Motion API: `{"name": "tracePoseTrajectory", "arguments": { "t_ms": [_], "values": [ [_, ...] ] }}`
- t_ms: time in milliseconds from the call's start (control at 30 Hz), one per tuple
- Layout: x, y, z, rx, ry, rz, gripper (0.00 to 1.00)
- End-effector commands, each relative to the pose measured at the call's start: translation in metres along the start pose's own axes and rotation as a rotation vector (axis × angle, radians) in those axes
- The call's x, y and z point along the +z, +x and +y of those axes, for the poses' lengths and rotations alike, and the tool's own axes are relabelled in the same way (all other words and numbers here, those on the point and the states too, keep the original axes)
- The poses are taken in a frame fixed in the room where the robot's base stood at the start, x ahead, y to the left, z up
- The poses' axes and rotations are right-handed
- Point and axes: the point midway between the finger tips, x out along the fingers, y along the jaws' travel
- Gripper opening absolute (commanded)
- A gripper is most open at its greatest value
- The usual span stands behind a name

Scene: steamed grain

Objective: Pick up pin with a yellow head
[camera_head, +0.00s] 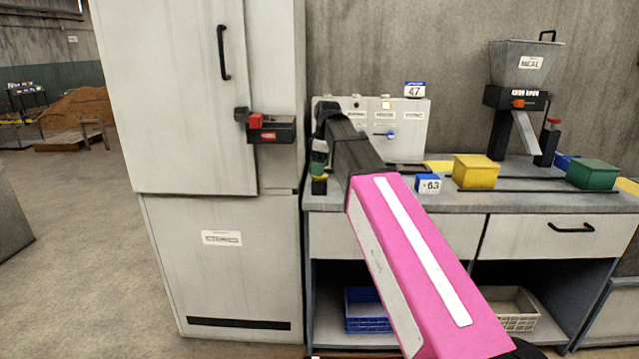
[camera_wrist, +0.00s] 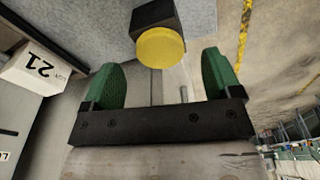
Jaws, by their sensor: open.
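The pin's round yellow head (camera_wrist: 160,47) shows in the wrist view, just ahead of the fingertips and roughly midway between them. A black block (camera_wrist: 155,14) is directly behind the head; the pin's shaft is hidden. My gripper (camera_wrist: 159,68) is open, with one green finger to each side of the head and a gap on both sides. In the head view my gripper (camera_head: 318,158) is at the left end of the counter. A small patch of the yellow head (camera_head: 320,177) shows just below it, above the black block (camera_head: 319,187).
A tall pale cabinet (camera_head: 220,262) stands close to the left of my gripper. On the grey counter (camera_head: 520,201) are a white panel box (camera_head: 413,128), a blue-and-white number block (camera_head: 428,184), a yellow box (camera_head: 476,172), a green box (camera_head: 592,175) and a meal hopper (camera_head: 522,68).

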Motion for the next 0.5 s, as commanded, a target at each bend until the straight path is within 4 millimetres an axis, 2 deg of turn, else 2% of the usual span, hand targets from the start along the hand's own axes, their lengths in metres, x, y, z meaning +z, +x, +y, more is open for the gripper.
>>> {"name": "tracePoseTrajectory", "arguments": {
  "t_ms": [167, 400, 433, 500],
  "values": [
    [0.000, 0.021, 0.000, -0.001, 0.000, 0.000, 0.84],
    [0.000, 0.022, 0.000, 0.000, 0.000, 0.000, 0.84],
    [0.000, 0.022, 0.000, 0.000, 0.000, 0.000, 0.78],
    [0.000, 0.022, 0.000, 0.000, 0.000, 0.000, 0.55]
  ]
}}
